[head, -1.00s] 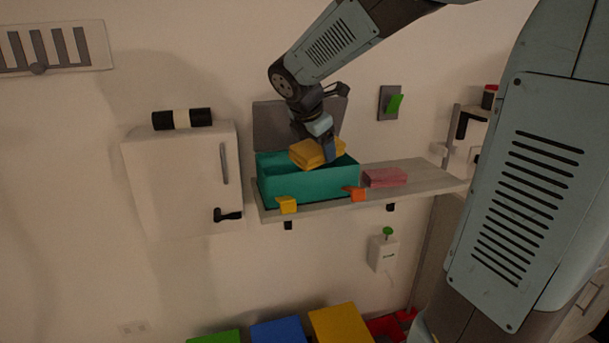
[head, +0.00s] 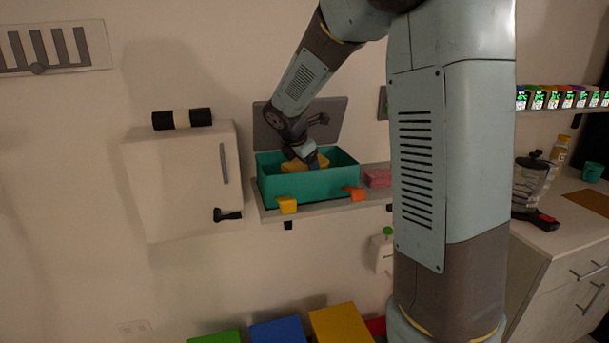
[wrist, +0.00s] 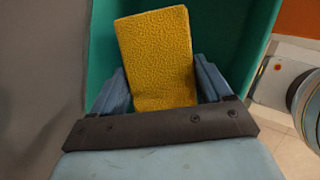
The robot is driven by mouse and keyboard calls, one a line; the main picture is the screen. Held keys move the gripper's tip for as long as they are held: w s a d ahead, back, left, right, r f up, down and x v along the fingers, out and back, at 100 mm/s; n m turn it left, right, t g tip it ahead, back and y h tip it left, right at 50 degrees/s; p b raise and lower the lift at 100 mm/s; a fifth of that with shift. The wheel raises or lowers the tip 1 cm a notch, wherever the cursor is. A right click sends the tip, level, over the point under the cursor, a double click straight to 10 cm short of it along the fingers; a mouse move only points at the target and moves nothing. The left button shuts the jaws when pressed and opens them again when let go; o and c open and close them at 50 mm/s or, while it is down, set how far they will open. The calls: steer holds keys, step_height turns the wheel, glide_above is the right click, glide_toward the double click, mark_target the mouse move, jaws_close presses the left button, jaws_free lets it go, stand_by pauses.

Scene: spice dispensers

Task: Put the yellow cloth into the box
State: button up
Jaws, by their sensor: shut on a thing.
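The teal box (head: 308,184) stands open on the wall shelf, its grey lid raised behind it. The yellow cloth (head: 292,167) is a folded block, partly sunk below the box's front rim. My gripper (head: 314,162) reaches down into the box opening and is shut on the cloth. In the wrist view the cloth (wrist: 157,60) stands out between the two blue fingers, with the teal box wall (wrist: 232,35) around it. The cloth's lower part is hidden by the box front, so I cannot tell if it touches the floor.
A yellow clip (head: 287,205) and an orange clip (head: 355,193) sit at the box's front edge. A pink folded cloth (head: 377,177) lies on the shelf to the right. A white cabinet (head: 180,185) hangs at the left. My arm hides part of the shelf.

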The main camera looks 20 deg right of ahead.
mark_target(299, 162)
steer(key=shift+w+f, duration=0.2)
steer(key=shift+f, duration=0.7)
steer(key=shift+w, duration=0.15)
steer(key=shift+w+r+n+g, duration=0.1)
steer(key=shift+n+g, duration=0.05)
steer(key=shift+g, duration=0.65)
steer(key=shift+w+n+g, duration=0.1)
steer(key=shift+n+g, duration=0.05)
steer(key=shift+g, duration=0.65)
steer(key=shift+f, duration=1.35)
steer(key=o, duration=1)
steer(key=shift+f, duration=0.1)
steer(key=shift+v, duration=3.85)
